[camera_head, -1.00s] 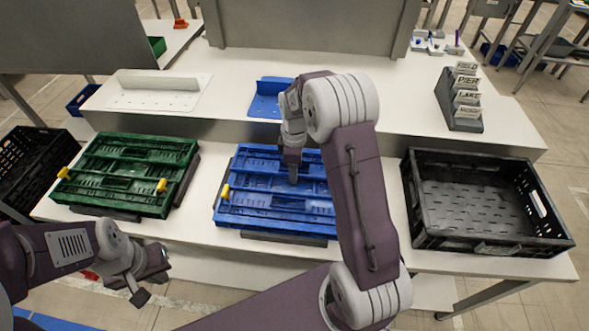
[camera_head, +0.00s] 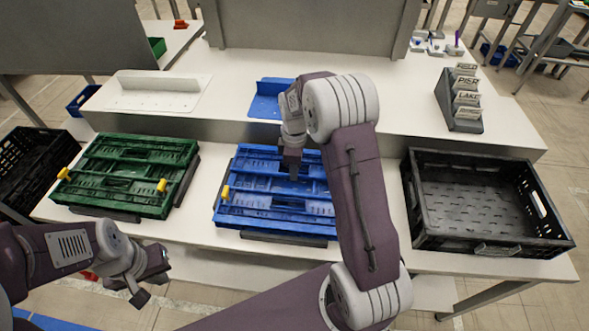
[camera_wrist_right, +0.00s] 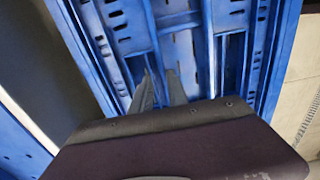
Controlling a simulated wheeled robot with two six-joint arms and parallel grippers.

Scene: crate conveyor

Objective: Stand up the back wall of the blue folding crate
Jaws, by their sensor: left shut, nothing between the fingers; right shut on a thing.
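The blue folding crate (camera_head: 255,205) lies folded flat on the bench in the middle of the head view, with a yellow latch (camera_head: 225,191) on its left side. My right gripper (camera_head: 292,172) reaches down onto the crate's folded panels near their back part. In the right wrist view, its fingers (camera_wrist_right: 160,88) are close together among the blue panels (camera_wrist_right: 180,55). It is shut on part of the crate, though the exact edge held is hard to see. My left gripper (camera_head: 140,292) is shut and empty, in front of the bench at the lower left, away from the crate.
A folded green crate (camera_head: 130,172) with yellow latches lies on the left. An open black crate (camera_head: 480,243) stands on the right. Behind, a raised shelf holds a blue bracket (camera_head: 268,108), a white bracket (camera_head: 160,84) and a card rack (camera_head: 460,110). My right arm hides the blue crate's right side.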

